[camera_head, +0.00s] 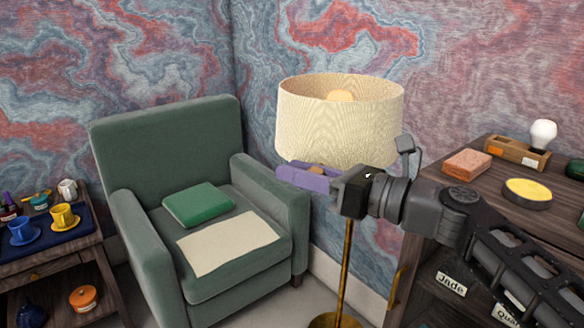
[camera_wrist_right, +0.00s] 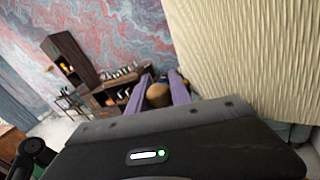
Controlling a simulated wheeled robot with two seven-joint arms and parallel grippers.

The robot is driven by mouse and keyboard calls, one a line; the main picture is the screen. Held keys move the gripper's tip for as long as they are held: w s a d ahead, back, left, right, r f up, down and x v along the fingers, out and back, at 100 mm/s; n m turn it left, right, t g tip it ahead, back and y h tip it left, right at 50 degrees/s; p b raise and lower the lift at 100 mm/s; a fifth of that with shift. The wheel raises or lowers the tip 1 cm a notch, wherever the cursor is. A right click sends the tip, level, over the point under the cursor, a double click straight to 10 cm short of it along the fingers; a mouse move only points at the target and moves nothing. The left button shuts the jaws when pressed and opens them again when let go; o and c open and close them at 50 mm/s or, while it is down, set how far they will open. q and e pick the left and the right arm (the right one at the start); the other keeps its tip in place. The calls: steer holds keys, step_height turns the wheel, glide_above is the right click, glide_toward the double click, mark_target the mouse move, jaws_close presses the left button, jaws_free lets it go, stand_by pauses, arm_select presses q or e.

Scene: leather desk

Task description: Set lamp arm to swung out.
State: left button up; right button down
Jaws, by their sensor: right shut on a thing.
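A floor lamp stands between the armchair and the dark cabinet, with a cream ribbed shade (camera_head: 338,125), a brass pole (camera_head: 346,265) and a round brass base (camera_head: 333,320). My right gripper (camera_head: 306,179) reaches in from the right, just under the shade's lower rim. Its purple fingers are shut on a small tan knob (camera_head: 317,168), which looks like the lamp arm's handle. In the right wrist view the knob (camera_wrist_right: 158,95) sits between the two fingers, with the shade (camera_wrist_right: 245,55) close on the right. The lamp arm itself is mostly hidden. My left gripper is not in view.
The dark cabinet (camera_head: 475,225) on the right bears a brick-coloured block (camera_head: 467,163), a bulb in a wooden stand (camera_head: 516,152) and a yellow-topped tin (camera_head: 527,193).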

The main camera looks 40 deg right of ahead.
steer(key=c, duration=1.5)
jaws_free()
steer(key=shift+o, duration=0.2)
steer(key=v, duration=0.8)
